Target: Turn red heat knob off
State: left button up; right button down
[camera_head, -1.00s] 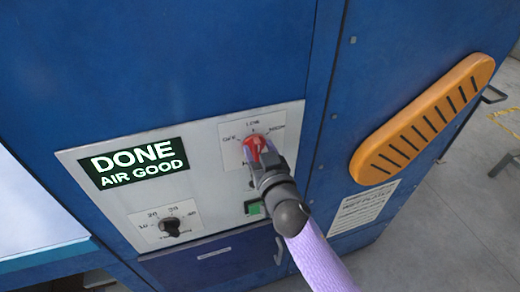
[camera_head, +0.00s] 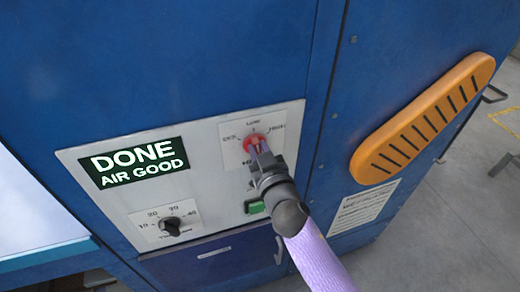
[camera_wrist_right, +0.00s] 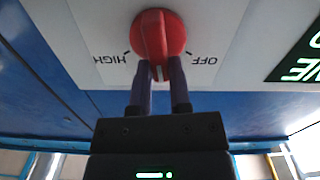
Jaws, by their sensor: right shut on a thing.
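The red heat knob (camera_head: 252,138) is on a white panel, with OFF to its left, LOW above and HIGH to its right. It also shows in the right wrist view (camera_wrist_right: 155,30), where OFF and HIGH appear upside down. My right gripper (camera_head: 261,149) reaches the knob from below right. In the right wrist view its fingers (camera_wrist_right: 161,72) are on either side of the knob's lower end, shut on it. My left gripper is out of view.
A black timer knob (camera_head: 170,226) sits at lower left, and a DONE / AIR GOOD display (camera_head: 134,162) above it. A green button (camera_head: 255,207) is just below my gripper. An orange vented handle-like piece (camera_head: 420,120) juts out at right.

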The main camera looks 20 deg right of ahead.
jog(key=n, duration=0.6)
jog(key=a+n, duration=0.1)
jog(key=n, duration=0.3)
jog(key=shift+f, duration=0.4)
jog(key=shift+n, duration=0.3)
jog(key=c, duration=0.6)
grip_release()
jog(key=shift+o, duration=0.2)
jog(key=shift+s, duration=0.1)
jog(key=s+b, duration=0.1)
jog(key=s, duration=0.8)
jog(key=shift+s+d+b, duration=0.15)
jog(key=shift+s+b, duration=0.2)
jog(key=shift+s, duration=0.05)
